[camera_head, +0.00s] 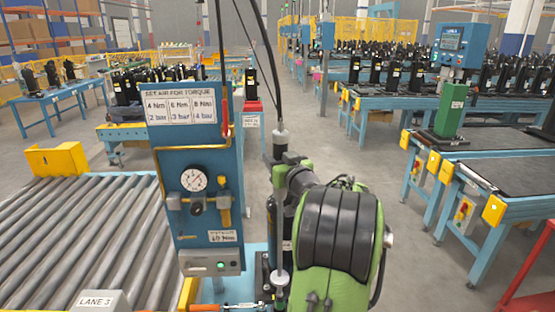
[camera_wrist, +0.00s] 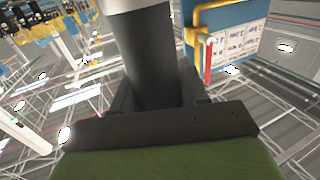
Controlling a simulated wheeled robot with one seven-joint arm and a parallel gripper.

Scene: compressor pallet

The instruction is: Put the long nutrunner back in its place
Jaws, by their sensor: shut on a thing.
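The long nutrunner (camera_head: 282,228) hangs upright in front of my arm in the head view, with a grey top and a dark hose or cable running up from it. In the wrist view its dark, thick body (camera_wrist: 150,60) with a pale collar stands between the jaws. My gripper (camera_head: 289,166) is shut around its upper part; the jaws also show in the wrist view (camera_wrist: 158,108). My green and black arm hides what lies to the right of the tool. The lower end is near the picture's bottom, and I cannot tell whether it touches anything.
A blue torque board (camera_head: 205,240) with a gauge (camera_head: 194,180) and yellow pipe stands just left of the tool. A roller conveyor (camera_head: 75,235) lies at left. An orange-ended tool (camera_head: 240,306) lies at the bottom. Blue benches (camera_head: 500,205) stand at right, with open floor (camera_head: 420,270) between.

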